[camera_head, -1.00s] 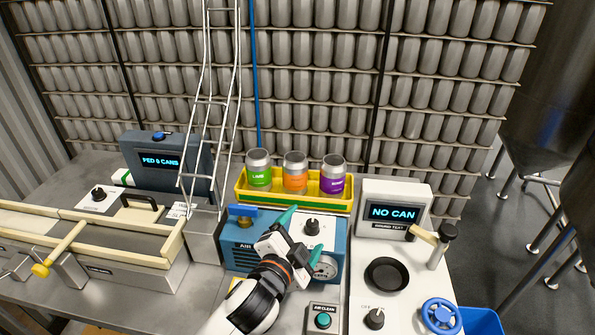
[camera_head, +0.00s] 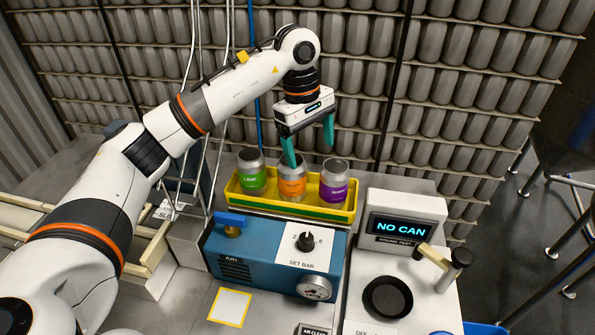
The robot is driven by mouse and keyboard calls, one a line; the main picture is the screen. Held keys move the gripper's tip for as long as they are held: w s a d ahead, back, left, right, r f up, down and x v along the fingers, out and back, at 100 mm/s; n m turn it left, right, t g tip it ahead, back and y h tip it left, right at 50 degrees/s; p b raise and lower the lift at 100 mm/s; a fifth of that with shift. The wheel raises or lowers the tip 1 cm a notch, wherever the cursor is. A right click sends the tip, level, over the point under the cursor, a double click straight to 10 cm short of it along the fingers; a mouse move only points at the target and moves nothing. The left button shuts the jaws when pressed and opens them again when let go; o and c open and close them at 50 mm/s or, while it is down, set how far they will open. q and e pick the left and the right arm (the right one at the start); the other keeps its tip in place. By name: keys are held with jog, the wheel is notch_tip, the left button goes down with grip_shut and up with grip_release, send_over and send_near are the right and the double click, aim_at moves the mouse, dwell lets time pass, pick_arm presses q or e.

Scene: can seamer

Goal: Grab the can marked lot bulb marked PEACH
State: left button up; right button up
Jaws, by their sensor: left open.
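Three open-topped silver cans stand upright in a yellow tray (camera_head: 236,199): a green-labelled can (camera_head: 252,176) that reads LIME at left, an orange-labelled can (camera_head: 292,184) in the middle, and a purple-labelled can (camera_head: 334,187) at right. The orange label's word is too small to read surely; I cannot confirm PEACH. My left gripper (camera_head: 308,146) is open and empty, its teal fingers pointing down above the middle can. Its left finger overlaps that can's rim in the picture; I cannot tell whether they touch. My right gripper is out of view.
A blue unit (camera_head: 262,262) with a knob and gauge stands in front of the tray. A white tester (camera_head: 408,220) showing NO CAN is at right, with a lever (camera_head: 447,262). Wire rails rise left of the tray. A wall of stacked cans fills the back.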

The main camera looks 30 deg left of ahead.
aim_at(293, 174)
pick_arm(q)
jog(key=shift+y, duration=0.9)
jog(key=a, duration=0.1)
jog(key=a+r, duration=0.1)
jog(key=a, duration=0.1)
jog(key=shift+a+r, duration=0.3)
jog(key=shift+a, duration=0.1)
notch_tip(293, 174, down, 6)
jog(key=shift+a+r+p, duration=0.1)
jog(key=shift+p, duration=0.8)
notch_tip(293, 174, down, 5)
jog(key=p, duration=0.2)
jog(key=shift+r+p, duration=0.15)
jog(key=shift+p, duration=0.25)
jog(key=shift+f, duration=0.5)
jog(key=c, duration=1)
